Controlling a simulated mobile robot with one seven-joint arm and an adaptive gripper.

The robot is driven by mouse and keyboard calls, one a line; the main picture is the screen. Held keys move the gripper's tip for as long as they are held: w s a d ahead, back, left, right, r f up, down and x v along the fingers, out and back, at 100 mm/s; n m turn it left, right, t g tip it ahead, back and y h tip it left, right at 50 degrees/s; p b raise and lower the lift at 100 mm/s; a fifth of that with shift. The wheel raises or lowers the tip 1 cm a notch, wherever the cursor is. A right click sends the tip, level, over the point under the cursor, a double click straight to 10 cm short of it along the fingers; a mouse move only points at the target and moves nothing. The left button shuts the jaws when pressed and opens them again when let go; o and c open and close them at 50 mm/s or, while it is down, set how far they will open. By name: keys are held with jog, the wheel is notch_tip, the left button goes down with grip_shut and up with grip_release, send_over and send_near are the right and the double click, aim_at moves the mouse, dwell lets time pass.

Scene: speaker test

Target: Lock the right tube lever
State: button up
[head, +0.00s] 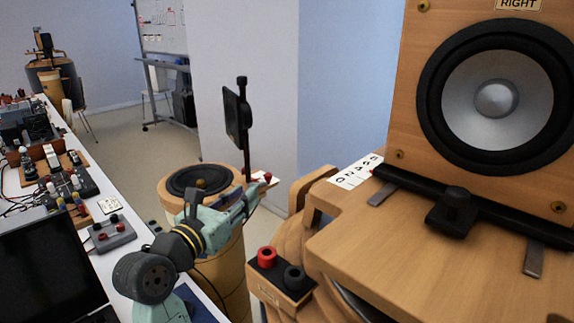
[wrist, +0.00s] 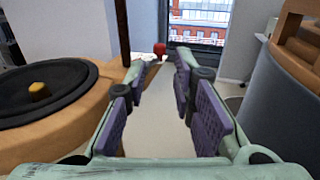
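A small red knob (head: 267,177) sits on a pale piece at the edge of a round wooden cabinet (head: 232,268) with a black cone on top. It also shows in the wrist view (wrist: 160,48), beyond my fingertips. I cannot tell whether it belongs to the right tube lever. My gripper (head: 250,199) is beside this cabinet. In the wrist view my gripper (wrist: 161,75) is open, with its purple pads apart and nothing between them. The wooden speaker marked RIGHT (head: 420,75) stands at the right, with a black bar and knob (head: 452,210) at its foot.
A wooden block with red and black terminals (head: 280,273) is in front of the wooden stand (head: 450,270). A black panel on a post (head: 237,115) rises behind my gripper. A cluttered white bench (head: 118,190) runs along the left. Open floor lies behind.

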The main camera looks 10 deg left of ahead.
aim_at(266, 177)
jog(key=p+x, duration=0.3)
jog(key=x, duration=0.7)
jog(key=shift+w+f, duration=0.1)
jog(key=shift+w, duration=0.2)
grip_shut()
